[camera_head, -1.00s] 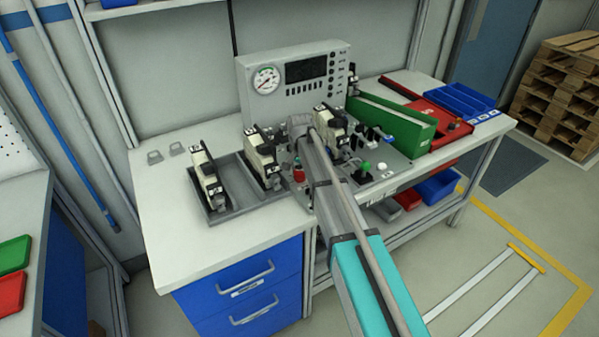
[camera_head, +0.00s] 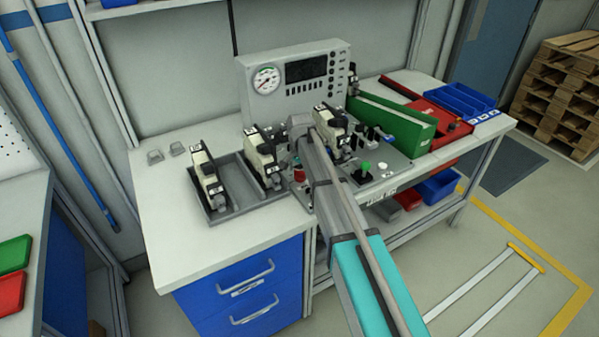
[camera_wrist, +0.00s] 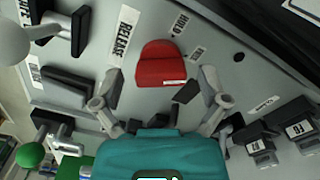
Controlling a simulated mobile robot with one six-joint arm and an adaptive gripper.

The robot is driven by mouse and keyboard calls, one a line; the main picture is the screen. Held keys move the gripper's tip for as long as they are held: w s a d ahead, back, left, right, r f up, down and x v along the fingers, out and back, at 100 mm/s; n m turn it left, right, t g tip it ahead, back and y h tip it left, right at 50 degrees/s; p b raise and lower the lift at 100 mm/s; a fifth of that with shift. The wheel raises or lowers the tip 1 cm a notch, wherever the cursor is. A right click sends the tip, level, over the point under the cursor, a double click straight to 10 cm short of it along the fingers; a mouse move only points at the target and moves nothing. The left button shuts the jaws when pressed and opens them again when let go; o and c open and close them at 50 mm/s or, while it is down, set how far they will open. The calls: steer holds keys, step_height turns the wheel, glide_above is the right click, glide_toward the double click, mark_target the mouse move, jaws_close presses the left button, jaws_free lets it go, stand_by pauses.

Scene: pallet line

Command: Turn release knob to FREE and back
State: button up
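The release knob (camera_wrist: 162,66) is red and sits on the grey panel in the wrist view, with a "RELEASE" label (camera_wrist: 125,35) to its left and a "HOLD" label (camera_wrist: 181,24) at its upper right. A small white mark shows near its lower edge. My gripper (camera_wrist: 150,92) is open, with dark pads on either side of the knob's near end. I see a gap on both sides, and cannot tell how far the pads reach down beside it.
Black levers (camera_wrist: 66,87), a green knob (camera_wrist: 30,155) and a pale round knob (camera_wrist: 12,42) stand left of the gripper; black switches (camera_wrist: 297,132) stand right. On the bench are a gauge console (camera_head: 294,82), a dark tray (camera_head: 233,205) and a green bin (camera_head: 395,122).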

mark_target(300, 171)
steer(key=shift+n, duration=0.5)
stand_by(0.3)
steer(key=n, duration=1.1)
step_height(300, 171, up, 14)
steer(key=p, duration=1.4)
steer(key=s+d+f+m+b, duration=0.2)
steer(key=s+d+f+b, duration=0.3)
steer(key=s+d, duration=0.5)
steer(key=s+d+f+m+b, duration=0.3)
steer(key=s+d+f+b, duration=0.2)
steer(key=s+d, duration=0.5)
steer(key=shift+s+d+m, duration=0.3)
steer(key=shift+s, duration=0.5)
steer(key=shift+m, duration=0.5)
steer(key=s+d, duration=0.1)
steer(key=s, duration=0.1)
steer(key=s+d, duration=0.1)
steer(key=s, duration=0.1)
steer(key=shift+d, duration=0.2)
